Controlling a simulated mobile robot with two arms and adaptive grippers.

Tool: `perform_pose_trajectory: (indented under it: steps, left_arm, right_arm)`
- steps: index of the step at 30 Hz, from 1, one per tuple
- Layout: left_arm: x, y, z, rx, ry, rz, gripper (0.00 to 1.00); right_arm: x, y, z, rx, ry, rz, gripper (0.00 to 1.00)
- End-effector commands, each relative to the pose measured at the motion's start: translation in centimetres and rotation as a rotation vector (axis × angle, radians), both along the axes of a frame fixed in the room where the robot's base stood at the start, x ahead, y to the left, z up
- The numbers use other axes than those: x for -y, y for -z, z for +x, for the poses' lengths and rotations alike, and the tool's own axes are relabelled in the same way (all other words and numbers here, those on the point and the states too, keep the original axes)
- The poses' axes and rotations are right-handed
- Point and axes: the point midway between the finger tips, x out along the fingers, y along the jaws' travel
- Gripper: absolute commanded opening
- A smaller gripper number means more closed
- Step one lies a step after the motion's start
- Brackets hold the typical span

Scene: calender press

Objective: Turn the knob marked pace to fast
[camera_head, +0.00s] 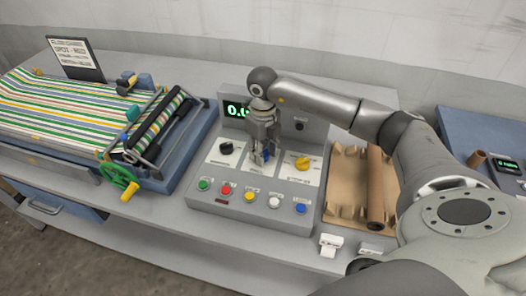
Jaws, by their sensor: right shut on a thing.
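The grey control panel (231,176) stands on the bench with several knobs on its sloped face. A black knob (226,148) is on the left and a yellow knob (303,162) is on the right. My right gripper (263,156) points down at the middle of the panel, shut on the blue middle knob (266,154). The fingers hide most of this knob, so its pointer cannot be seen. The plate labels are too small to read, so I cannot tell which knob is marked pace. My left gripper is not in view.
A green display (236,109) is partly behind my right gripper. Coloured buttons (250,196) line the panel's front. A striped-cloth roller machine with a green handwheel (119,176) stands left. A cardboard tray (345,180) with a brown tube (376,190) lies right.

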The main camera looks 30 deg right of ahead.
Motion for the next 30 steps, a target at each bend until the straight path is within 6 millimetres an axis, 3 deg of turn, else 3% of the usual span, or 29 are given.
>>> perform_pose_trajectory:
  steps: [17,18,23,30]
  left_arm:
    - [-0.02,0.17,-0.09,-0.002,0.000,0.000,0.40]
    - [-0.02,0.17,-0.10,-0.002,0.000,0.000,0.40]
    - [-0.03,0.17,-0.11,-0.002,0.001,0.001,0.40]
    - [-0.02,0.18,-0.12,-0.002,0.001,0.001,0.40]
  right_arm:
    - [0.09,-0.20,0.12,0.004,0.041,-0.001,0.12]
    - [0.09,-0.20,0.12,0.004,0.041,-0.001,0.37]
    - [0.06,-0.16,0.09,0.003,0.040,0.000,0.57]
    - [0.01,-0.07,0.04,0.001,0.038,0.000,0.57]
